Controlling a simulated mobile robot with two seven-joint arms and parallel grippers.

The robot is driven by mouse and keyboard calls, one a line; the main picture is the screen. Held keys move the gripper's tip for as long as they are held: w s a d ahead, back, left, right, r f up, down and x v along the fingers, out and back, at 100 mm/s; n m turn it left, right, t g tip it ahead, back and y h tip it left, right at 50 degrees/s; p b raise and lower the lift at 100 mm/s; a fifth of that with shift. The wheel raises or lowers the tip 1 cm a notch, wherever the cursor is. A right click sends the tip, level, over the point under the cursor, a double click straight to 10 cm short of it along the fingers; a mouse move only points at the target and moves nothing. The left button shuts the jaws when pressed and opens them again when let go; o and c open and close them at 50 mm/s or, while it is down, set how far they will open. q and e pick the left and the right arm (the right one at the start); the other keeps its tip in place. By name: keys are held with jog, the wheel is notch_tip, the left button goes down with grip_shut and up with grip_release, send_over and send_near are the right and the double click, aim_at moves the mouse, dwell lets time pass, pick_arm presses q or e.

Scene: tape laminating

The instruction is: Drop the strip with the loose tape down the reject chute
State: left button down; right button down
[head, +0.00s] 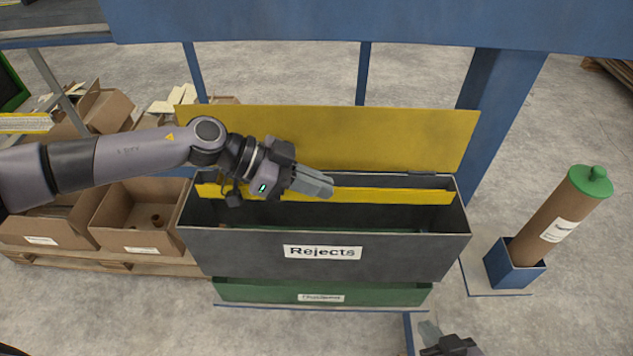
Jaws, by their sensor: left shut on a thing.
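The reject chute is a dark grey bin (226,252) labelled "Rejects", with its long top open and a yellow panel (400,137) standing behind it. My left gripper (328,187) reaches in from the left and is over the opening, shut on the strip. The held part is hidden by the fingers. A long yellow band (395,195) runs across the opening and passes behind the fingers. I cannot tell whether it is the strip or part of the chute. No loose tape can be made out. My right gripper (428,330) is low at the bottom edge; its jaw state is unclear.
A green bin (260,292) sits under the chute. A brown tube with a green cap (560,212) stands in a blue holder (512,268) at the right. Cardboard boxes (130,238) on a pallet are at the left. Blue posts (500,95) rise behind the chute.

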pick_arm(q)
jog(key=shift+f, duration=0.1)
jog(key=c, duration=1.2)
grip_release()
jog(key=shift+a, duration=0.1)
jog(key=v, duration=0.7)
